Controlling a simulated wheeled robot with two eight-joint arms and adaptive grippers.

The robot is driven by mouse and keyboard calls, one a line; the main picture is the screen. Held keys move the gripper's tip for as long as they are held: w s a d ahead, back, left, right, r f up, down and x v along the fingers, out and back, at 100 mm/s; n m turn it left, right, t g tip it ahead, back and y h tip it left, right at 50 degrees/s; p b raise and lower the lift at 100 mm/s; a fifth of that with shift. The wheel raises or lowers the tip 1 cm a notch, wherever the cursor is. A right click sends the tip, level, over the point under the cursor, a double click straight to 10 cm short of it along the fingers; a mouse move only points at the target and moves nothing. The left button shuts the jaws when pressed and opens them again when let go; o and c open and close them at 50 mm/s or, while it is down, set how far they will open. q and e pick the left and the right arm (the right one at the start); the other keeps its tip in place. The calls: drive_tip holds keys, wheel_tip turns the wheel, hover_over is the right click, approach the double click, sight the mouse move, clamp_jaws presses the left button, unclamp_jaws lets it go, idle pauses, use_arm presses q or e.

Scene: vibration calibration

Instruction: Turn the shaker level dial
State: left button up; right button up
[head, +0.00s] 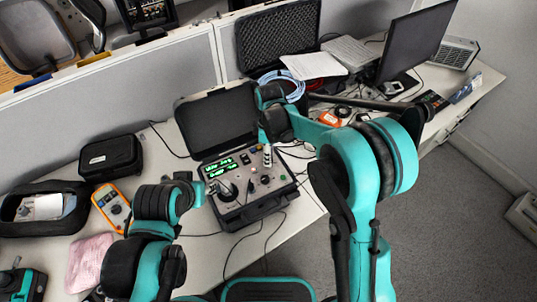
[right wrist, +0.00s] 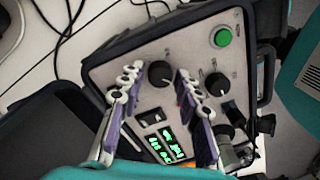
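The vibration calibrator's panel (head: 245,187) sits in an open black case on the table. In the right wrist view it carries a black round dial (right wrist: 160,73), a second black dial (right wrist: 217,84), a green button (right wrist: 222,37) and a lit green display (right wrist: 167,143). I cannot read which dial is the shaker level one. My right gripper (head: 267,158) is over the panel, open. In the right wrist view its purple-padded fingers (right wrist: 159,74) stand on either side of the first dial; contact cannot be told. My left gripper (head: 208,187) is beside the case's left side, its fingers unclear.
The case's raised lid (head: 215,118) stands behind the panel. An orange meter (head: 112,207), a black pouch (head: 110,157) and a pink cloth (head: 90,262) lie at left. Cables run around the case. A monitor (head: 418,40) and papers (head: 314,64) are at the back right.

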drive_tip(key=shift+r, duration=0.1)
drive_tip(key=r, duration=1.2)
drive_tip(key=shift+w, duration=0.3)
drive_tip(key=shift+d, duration=0.1)
drive_tip(key=s+d+r+m+t+b, duration=0.1)
drive_tip(key=s+d+r+m+t, duration=0.25)
drive_tip(key=s+d+m, duration=0.6)
drive_tip(key=s+d+f+m+t, duration=0.1)
drive_tip(key=s+d+m, duration=0.1)
drive_tip(key=s, duration=0.1)
drive_tip(key=s+d+f+m+t, duration=0.2)
drive_tip(key=s+d, duration=0.1)
drive_tip(key=s+d+f+m+t+b, duration=0.1)
drive_tip(key=s+d+f+m, duration=0.1)
drive_tip(key=s+d+m, duration=0.1)
drive_tip(key=shift+s+d, duration=0.1)
drive_tip(key=shift+s, duration=0.4)
idle(0.7)
